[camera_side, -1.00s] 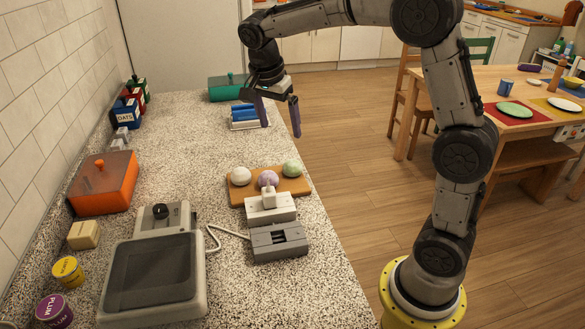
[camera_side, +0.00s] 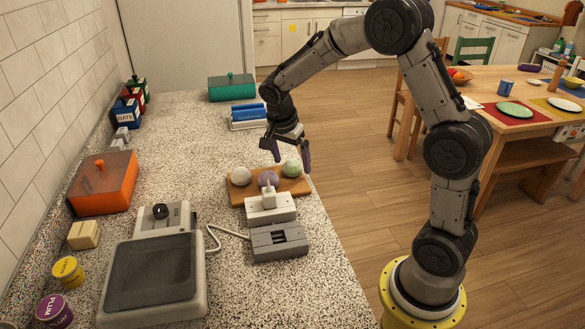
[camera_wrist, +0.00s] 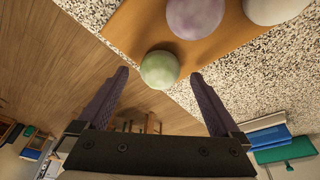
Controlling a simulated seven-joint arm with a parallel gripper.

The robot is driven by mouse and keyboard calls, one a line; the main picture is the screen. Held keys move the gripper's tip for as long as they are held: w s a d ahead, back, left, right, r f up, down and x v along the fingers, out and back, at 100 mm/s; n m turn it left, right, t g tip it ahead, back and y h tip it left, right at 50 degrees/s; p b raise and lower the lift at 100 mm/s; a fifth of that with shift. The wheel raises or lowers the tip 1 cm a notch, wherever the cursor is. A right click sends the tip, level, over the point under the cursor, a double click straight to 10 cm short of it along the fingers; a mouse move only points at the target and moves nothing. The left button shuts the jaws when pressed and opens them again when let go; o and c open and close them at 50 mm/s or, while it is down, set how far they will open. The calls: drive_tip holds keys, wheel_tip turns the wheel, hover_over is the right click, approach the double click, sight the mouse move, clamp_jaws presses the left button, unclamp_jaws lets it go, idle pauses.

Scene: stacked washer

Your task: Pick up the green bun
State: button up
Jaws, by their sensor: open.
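The green bun (camera_side: 292,168) sits at the right end of a wooden board (camera_side: 236,193), beside a purple bun (camera_side: 267,178) and a white bun (camera_side: 241,176). My gripper (camera_side: 291,158) is open and above the green bun, with its fingers pointing down. In the wrist view the green bun (camera_wrist: 159,69) lies just beyond and between the tips of my open fingers (camera_wrist: 160,76). The purple bun (camera_wrist: 195,16) and part of the white bun (camera_wrist: 272,8) show at the top. I see nothing between the fingers.
A white device (camera_side: 270,209) and a grey block (camera_side: 280,243) stand in front of the board. A blue item on a rack (camera_side: 248,113) and a green box (camera_side: 231,88) lie behind. The counter's right edge is close to the board.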

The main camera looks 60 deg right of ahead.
drive_tip(key=shift+d+f, duration=0.1)
drive_tip(key=shift+f, duration=0.35)
drive_tip(key=c, duration=1.5)
drive_tip(key=shift+r, duration=0.15)
